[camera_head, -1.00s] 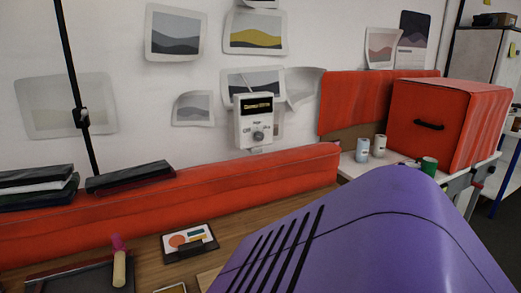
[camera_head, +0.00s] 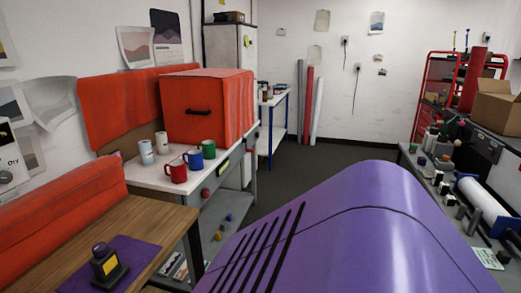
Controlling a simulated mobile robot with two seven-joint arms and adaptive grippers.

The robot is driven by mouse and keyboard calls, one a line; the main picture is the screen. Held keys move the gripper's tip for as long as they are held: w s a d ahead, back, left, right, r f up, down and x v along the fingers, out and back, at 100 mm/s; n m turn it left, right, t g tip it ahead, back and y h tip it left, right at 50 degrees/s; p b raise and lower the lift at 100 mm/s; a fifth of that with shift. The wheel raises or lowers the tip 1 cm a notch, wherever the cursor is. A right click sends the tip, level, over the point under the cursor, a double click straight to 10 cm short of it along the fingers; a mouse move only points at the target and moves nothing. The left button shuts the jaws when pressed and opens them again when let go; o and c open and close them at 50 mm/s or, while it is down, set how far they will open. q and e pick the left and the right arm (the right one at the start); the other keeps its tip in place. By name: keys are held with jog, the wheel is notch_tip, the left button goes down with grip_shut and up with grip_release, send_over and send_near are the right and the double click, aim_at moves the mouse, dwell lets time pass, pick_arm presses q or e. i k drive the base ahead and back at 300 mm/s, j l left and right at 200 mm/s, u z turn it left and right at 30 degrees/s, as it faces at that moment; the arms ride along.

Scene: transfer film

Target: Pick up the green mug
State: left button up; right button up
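The green mug (camera_head: 209,149) stands upright on the white-topped bench (camera_head: 143,176) in the left part of the head view. It is the rightmost of three mugs in a row, in front of the large red box. A blue mug (camera_head: 194,160) is just left of it, and a red mug (camera_head: 177,172) is farther left and nearer. The green mug is some way off from me. Neither of my grippers shows in the view.
The red box (camera_head: 200,105) stands behind the mugs, and two pale cylinders (camera_head: 154,149) stand left of them. A wooden table (camera_head: 140,222) is nearer at left. Dark floor (camera_head: 288,165) is open ahead. A cluttered bench (camera_head: 405,150) lines the right side.

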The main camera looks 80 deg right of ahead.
aim_at(208, 147)
jog(key=z, duration=2.1)
jog(key=i+l+u, duration=0.2)
jog(key=i+l, duration=1.2)
jog(key=i, duration=0.05)
